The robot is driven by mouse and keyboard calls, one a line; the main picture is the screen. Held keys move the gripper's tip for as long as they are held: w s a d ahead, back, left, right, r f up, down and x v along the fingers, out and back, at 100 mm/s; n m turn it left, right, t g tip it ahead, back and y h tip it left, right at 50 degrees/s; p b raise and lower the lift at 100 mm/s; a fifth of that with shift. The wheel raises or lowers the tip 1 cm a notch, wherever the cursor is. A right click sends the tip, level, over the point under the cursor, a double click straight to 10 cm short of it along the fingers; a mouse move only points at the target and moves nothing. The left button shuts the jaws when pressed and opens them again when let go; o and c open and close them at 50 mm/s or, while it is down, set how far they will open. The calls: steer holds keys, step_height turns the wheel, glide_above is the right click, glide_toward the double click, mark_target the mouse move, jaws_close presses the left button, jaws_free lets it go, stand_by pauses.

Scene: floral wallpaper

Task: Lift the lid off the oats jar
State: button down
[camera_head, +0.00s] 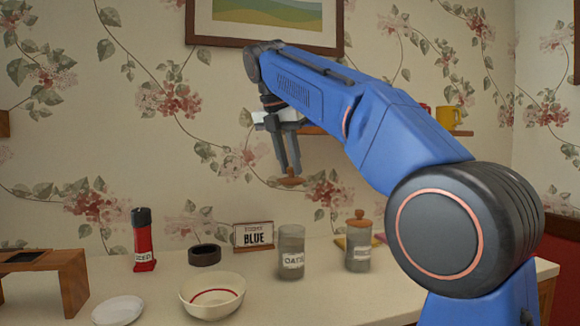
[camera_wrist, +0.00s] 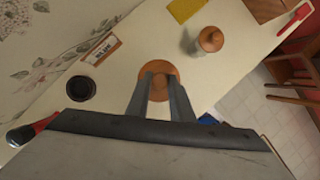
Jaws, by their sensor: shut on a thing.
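The oats jar (camera_head: 291,252) is a grey jar with a white label reading OATS, standing upright on the counter. Its top is uncovered in the head view. My gripper (camera_head: 290,174) is high above the jar and shut on the lid (camera_head: 290,182), a round brown wooden disc with a knob. In the wrist view the lid (camera_wrist: 158,73) sits between the two fingertips of my gripper (camera_wrist: 158,82). The lid is clear of the jar by a wide gap. In the wrist view the jar is hidden behind the lid and fingers.
A second jar (camera_head: 358,242) with its wooden lid on stands to the right. A bowl (camera_head: 212,296), white plate (camera_head: 118,311), red bottle (camera_head: 143,240), dark round dish (camera_head: 205,255) and BLUE sign (camera_head: 254,236) are around. A wall shelf (camera_head: 312,130) with mugs is behind my arm.

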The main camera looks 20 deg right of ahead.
steer(key=shift+r, duration=0.7)
stand_by(0.8)
